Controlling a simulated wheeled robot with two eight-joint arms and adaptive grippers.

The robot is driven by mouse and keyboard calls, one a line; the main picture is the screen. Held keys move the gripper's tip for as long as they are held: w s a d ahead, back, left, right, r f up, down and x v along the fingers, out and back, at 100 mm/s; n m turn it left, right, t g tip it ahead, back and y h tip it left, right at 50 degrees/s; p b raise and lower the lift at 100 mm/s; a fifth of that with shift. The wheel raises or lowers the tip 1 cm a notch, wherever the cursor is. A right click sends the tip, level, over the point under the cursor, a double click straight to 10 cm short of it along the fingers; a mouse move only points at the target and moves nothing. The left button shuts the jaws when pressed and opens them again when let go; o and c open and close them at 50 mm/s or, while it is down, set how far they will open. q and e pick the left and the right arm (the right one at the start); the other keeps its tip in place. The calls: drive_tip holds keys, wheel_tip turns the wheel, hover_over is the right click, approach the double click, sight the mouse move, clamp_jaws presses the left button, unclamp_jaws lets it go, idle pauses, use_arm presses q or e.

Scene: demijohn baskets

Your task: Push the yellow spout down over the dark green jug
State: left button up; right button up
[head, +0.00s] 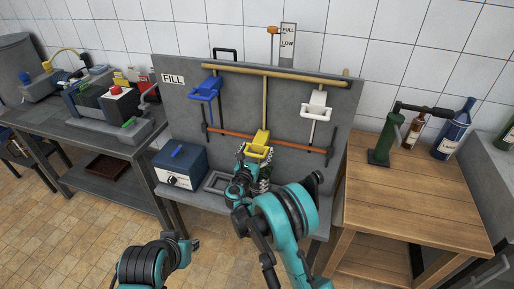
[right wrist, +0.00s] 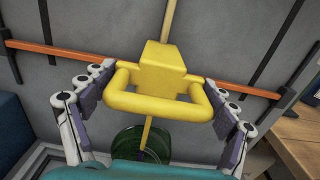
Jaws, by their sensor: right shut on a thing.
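The yellow spout (head: 259,143) hangs at the middle of the grey wall panel, in front of the orange-red bar. It is a block with a looped handle, and it fills the middle of the right wrist view (right wrist: 160,70). My right gripper (head: 256,157) is shut on its handle, one finger at each side. A thin yellow tube runs down from the spout toward the dark green jug (right wrist: 128,142), which shows below it. I cannot tell whether the tube enters the jug. In the head view my right arm mostly hides the jug. My left gripper (head: 188,243) is low at the front, its fingers unclear.
A blue spout (head: 206,89) and a white spout (head: 317,106) hang on either side. A blue box (head: 180,168) stands left on the station's shelf. A wooden table (head: 415,193) at right carries a green corking stand (head: 386,140) and bottles. A grey bench (head: 70,125) is at left.

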drive_tip(key=shift+f, duration=0.25)
drive_tip(key=o, duration=1.4)
drive_tip(key=shift+o, duration=0.2)
drive_tip(key=shift+s, duration=0.1)
drive_tip(key=v, duration=1.2)
drive_tip(key=shift+r, duration=0.1)
